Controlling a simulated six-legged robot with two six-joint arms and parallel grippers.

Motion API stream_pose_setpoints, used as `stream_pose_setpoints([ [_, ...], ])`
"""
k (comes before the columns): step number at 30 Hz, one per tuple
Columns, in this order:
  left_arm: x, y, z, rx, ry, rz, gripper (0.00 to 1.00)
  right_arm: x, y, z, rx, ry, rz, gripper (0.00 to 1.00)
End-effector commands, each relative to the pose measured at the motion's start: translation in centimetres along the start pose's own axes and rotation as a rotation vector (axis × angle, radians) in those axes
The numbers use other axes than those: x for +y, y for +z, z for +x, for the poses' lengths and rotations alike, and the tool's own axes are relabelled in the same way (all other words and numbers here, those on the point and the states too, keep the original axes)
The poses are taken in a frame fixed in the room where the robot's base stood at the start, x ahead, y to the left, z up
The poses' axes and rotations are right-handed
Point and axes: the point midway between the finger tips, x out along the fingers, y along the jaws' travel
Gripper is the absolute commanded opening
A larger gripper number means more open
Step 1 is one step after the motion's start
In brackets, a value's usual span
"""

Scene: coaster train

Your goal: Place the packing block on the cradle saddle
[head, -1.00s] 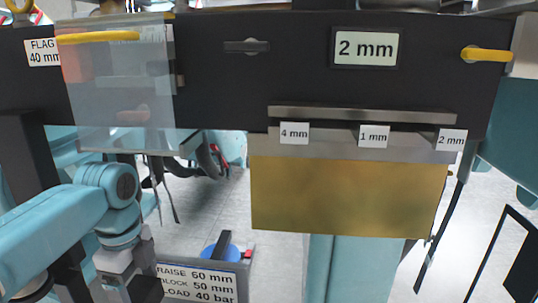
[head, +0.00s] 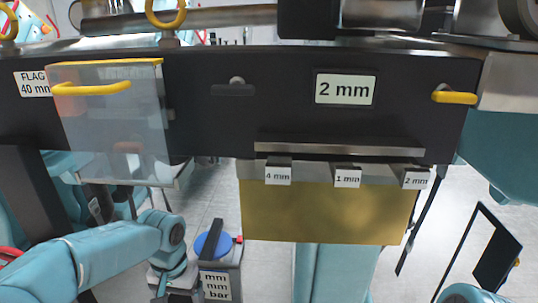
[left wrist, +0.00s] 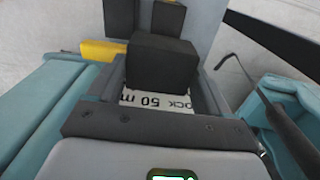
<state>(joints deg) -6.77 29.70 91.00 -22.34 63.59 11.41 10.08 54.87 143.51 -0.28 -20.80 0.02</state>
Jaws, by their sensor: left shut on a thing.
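A dark, square-faced block (left wrist: 160,62) sits in front of my left gripper in the left wrist view; I take it for the packing block. My left gripper (left wrist: 160,88) is shut on it, with grey finger parts on both sides. The block cannot be made out there. I cannot pick out the cradle saddle in either view. My right gripper is not in view.
A blue disc (head: 212,245) and a black upright bar (head: 206,240) are at the grey box. A black beam (head: 270,100) crosses above, with a clear flap (head: 110,125), yellow handles and a hanging brass plate (head: 325,212). A black frame (head: 485,250) stands at the right.

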Motion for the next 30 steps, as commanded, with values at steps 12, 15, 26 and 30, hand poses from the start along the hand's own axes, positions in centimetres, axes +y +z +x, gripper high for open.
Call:
stream_pose_setpoints([
  [12,0.0,3.8,3.9,-0.032,-0.008,-0.097,0.11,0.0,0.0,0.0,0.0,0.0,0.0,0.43],
  [15,0.4,3.8,4.6,-0.008,-0.002,-0.101,0.11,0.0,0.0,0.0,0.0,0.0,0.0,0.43],
  [26,0.4,3.5,4.5,0.003,0.0,-0.108,0.11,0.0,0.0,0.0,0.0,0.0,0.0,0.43],
  [30,0.4,3.5,4.5,0.003,0.0,-0.108,0.11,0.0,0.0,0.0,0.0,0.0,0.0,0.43],
])
